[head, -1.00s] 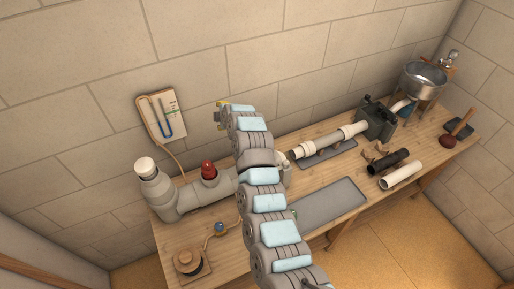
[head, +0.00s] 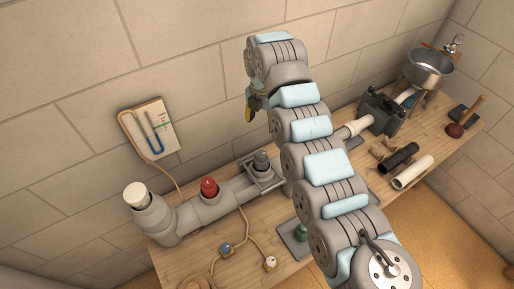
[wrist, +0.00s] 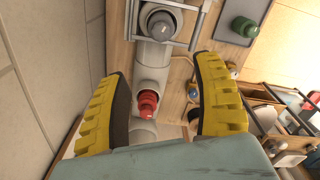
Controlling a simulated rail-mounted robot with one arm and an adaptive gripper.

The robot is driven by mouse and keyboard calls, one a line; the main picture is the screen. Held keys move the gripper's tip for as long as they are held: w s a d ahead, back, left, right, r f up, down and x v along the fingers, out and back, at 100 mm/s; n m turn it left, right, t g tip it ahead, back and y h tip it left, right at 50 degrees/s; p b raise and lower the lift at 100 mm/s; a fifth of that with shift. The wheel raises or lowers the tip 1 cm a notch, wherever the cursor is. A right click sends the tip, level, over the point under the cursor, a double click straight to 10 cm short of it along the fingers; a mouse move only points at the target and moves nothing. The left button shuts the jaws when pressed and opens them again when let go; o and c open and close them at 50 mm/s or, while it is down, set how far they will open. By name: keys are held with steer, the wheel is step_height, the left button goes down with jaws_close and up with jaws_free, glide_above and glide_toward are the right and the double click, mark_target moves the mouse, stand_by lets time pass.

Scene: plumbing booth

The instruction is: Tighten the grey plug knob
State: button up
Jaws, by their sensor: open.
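The grey plug knob (head: 261,161) stands in a square metal frame (head: 264,180) on the grey pipe (head: 226,197), right of the red knob (head: 209,187). In the wrist view the grey knob (wrist: 161,23) is at the top, beyond my fingertips, and the red knob (wrist: 147,104) shows between the fingers. My gripper (wrist: 165,70) has its two yellow fingers spread wide, with nothing held. In the head view my gripper (head: 251,106) is raised above the pipe near the wall, partly hidden by my own wrist. How far the grey knob is screwed in cannot be told.
A white cap (head: 134,194) tops the pipe's left end. A wall gauge (head: 148,128) with a hose hangs behind. A green knob (head: 301,232) is on a tray (head: 291,242) in front. Loose pipes (head: 398,158) and a steel basin (head: 430,68) are to the right.

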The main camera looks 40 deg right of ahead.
mark_target(261, 154)
step_height(261, 154, down, 17)
steer(key=shift+s+r+p, duration=0.1)
steer(key=shift+s+p, duration=0.05)
steer(key=shift+p, duration=0.55)
jaws_close()
